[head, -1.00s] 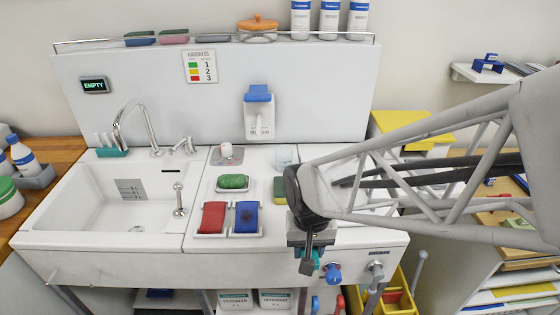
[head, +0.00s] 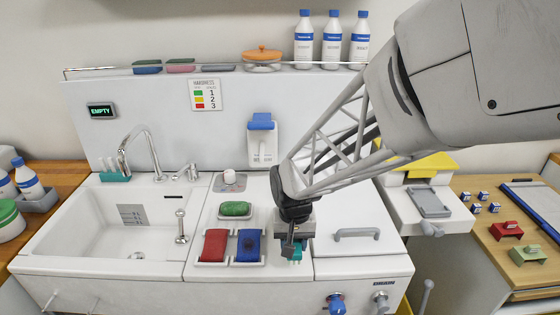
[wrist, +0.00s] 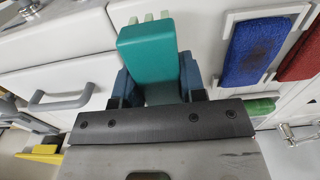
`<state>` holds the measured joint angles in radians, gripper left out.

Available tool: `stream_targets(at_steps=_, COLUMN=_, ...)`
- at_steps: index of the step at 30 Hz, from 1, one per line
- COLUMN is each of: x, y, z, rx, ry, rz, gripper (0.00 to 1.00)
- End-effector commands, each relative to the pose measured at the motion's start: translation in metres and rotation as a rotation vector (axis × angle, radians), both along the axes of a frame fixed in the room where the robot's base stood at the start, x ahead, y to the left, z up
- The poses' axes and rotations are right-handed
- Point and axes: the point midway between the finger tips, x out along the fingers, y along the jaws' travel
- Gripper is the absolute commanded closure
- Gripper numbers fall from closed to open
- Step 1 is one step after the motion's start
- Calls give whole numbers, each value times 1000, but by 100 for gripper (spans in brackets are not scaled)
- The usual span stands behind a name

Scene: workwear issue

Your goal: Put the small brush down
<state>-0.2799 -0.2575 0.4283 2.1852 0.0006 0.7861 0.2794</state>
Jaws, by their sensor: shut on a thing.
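The small brush is teal with pale bristles and fills the top middle of the wrist view (wrist: 148,52). My gripper (wrist: 150,92) is shut on it, with a blue-grey finger on each side. In the head view my gripper (head: 291,246) is over the front of the white counter, just right of the blue pad. Only a bit of the teal brush (head: 297,254) shows there beside the fingers. I cannot tell whether the brush touches the counter.
The red pad (head: 214,245) and blue pad (head: 248,246) lie in white trays left of my gripper, with a green pad (head: 235,209) behind. A lid with a grey handle (head: 357,235) is at right. The sink (head: 110,230) is at left. A second teal bristled item (head: 115,177) stands behind it.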

Motion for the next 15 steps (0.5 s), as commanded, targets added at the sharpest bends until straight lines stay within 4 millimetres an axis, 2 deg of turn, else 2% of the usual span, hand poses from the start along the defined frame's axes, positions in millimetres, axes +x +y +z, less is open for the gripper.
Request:
stream_targets(at_steps=7, x=29, y=8, z=-3, rx=0, ry=0, rz=0, gripper=84)
stream_targets(at_steps=15, x=40, y=11, z=-4, rx=0, ry=0, rz=0, gripper=84)
